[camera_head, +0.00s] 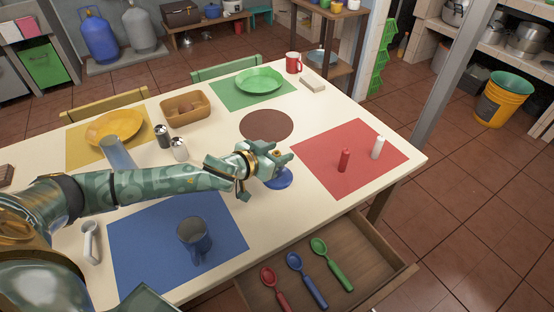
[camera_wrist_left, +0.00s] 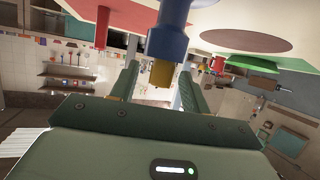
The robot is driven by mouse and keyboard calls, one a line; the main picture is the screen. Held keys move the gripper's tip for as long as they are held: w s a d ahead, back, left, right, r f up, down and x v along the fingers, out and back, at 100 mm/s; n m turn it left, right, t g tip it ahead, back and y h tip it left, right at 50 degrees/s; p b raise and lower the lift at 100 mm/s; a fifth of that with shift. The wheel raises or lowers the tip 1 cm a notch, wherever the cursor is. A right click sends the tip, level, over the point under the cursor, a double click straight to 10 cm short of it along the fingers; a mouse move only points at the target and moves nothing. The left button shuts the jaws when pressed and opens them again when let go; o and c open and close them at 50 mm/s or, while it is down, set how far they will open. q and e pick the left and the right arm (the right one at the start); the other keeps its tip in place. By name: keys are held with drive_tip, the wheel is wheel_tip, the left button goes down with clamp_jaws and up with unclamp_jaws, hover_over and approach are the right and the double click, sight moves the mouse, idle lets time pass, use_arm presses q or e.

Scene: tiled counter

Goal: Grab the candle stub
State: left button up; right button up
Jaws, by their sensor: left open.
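The candle stub (camera_wrist_left: 161,74) is a short yellow-orange cylinder in the left wrist view, which shows the scene upside down. It sits in the end of a blue holder (camera_wrist_left: 168,38). In the head view the holder's round blue base (camera_head: 279,180) shows on the table, partly behind my left gripper (camera_head: 282,161), and I cannot make out the stub. In the left wrist view my left gripper (camera_wrist_left: 161,82) is open, with one finger on each side of the stub in the picture. I see no contact, and I cannot tell how deep the stub lies between them.
On the red mat (camera_head: 328,150) stand a red candle (camera_head: 344,160) and a white candle (camera_head: 377,147). A brown round mat (camera_head: 266,125) lies behind the gripper. Salt and pepper shakers (camera_head: 180,149) stand left. An open drawer (camera_head: 385,272) with several spoons juts out in front.

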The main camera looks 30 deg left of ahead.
use_arm(q)
clamp_jaws()
use_arm(e)
drive_tip(key=shift+d, duration=0.3)
